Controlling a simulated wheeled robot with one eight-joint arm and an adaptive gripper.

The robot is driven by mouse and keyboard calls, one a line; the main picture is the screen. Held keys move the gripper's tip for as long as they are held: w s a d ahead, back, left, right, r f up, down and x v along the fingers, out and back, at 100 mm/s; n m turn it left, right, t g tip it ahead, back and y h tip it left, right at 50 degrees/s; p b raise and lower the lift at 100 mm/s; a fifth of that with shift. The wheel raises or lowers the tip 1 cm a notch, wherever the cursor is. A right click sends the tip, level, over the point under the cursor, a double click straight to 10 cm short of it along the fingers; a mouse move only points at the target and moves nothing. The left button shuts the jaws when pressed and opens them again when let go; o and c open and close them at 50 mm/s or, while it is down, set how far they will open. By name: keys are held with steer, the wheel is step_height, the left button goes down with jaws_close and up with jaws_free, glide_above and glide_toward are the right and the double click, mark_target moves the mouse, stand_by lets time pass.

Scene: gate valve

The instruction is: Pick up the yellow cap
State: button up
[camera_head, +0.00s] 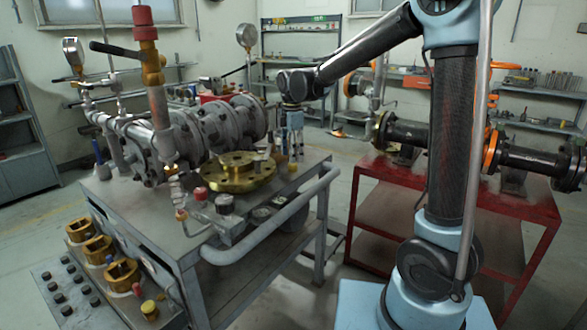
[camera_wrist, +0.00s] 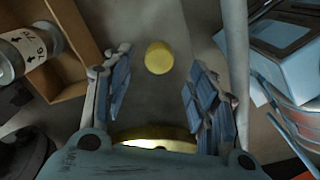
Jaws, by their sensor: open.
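The yellow cap (camera_wrist: 159,57) shows as a plain round yellow piece on the grey tabletop in the wrist view. My gripper (camera_wrist: 158,88) is open, with one blue-padded finger on each side and bare tabletop between them. The cap lies just beyond the fingertips, roughly midway between them, and nothing touches it. In the head view my gripper (camera_head: 291,138) points down over the far right part of the grey workbench. A small yellowish piece (camera_head: 292,166) below it appears to be the cap, though it is too small there to be sure.
A brass flange (camera_head: 238,172) lies close beside my gripper; its rim (camera_wrist: 155,143) shows in the wrist view. Grey valve piping (camera_head: 205,130) stands left of it. A cardboard box (camera_wrist: 68,75) holds a labelled cylinder (camera_wrist: 30,48). A red bench (camera_head: 470,195) stands to the right.

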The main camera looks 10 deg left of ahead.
mark_target(293, 167)
steer(key=shift+w+f, duration=0.15)
steer(key=shift+f, duration=2.1)
steer(key=c, duration=0.8)
